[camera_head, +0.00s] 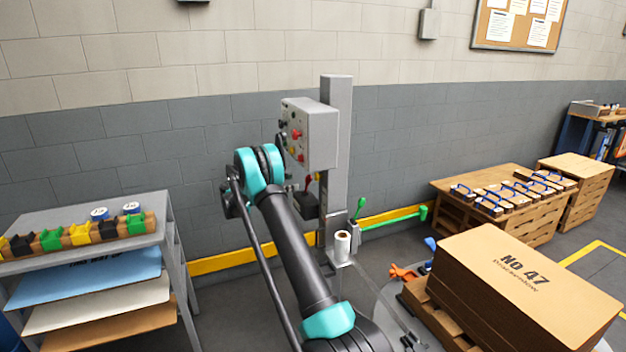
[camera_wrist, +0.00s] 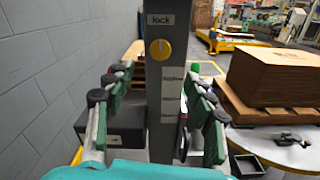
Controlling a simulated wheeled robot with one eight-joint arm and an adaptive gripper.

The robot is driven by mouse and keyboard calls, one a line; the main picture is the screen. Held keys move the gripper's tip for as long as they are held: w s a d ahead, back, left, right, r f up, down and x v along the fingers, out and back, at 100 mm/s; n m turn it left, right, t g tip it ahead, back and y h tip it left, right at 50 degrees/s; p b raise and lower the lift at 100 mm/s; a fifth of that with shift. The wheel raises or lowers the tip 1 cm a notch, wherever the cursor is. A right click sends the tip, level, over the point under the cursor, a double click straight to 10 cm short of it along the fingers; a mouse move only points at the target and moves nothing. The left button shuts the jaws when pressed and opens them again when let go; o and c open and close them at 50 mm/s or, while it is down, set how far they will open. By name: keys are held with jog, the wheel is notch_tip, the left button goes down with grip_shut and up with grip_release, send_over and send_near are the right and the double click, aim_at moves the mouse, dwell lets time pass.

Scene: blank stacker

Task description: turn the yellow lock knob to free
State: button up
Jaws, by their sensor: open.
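The yellow lock knob (camera_wrist: 160,49) is a round dial on the face of a grey post (camera_wrist: 159,110). A "lock" label (camera_wrist: 160,19) is right above it. A small mark on the knob seems to point up towards that label, but it is too small to be sure. My gripper (camera_wrist: 158,75) is open and empty in the wrist view, with one green-padded finger on each side of the post in the picture. The knob appears between and above the fingertips, with no finger touching it. In the head view my arm hides most of the gripper.
A grey control box (camera_head: 309,133) with coloured buttons is on the post (camera_head: 336,120). A dark box (camera_wrist: 112,125) sits low on the post's left. A cardboard stack (camera_head: 520,285) stands at right, a shelf rack (camera_head: 165,235) at left, and a grey wall (camera_wrist: 40,80) close by.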

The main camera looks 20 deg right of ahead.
aim_at(315, 178)
jog(key=d, duration=1.1)
jog(key=shift+w, duration=0.2)
jog(key=c, duration=1.2)
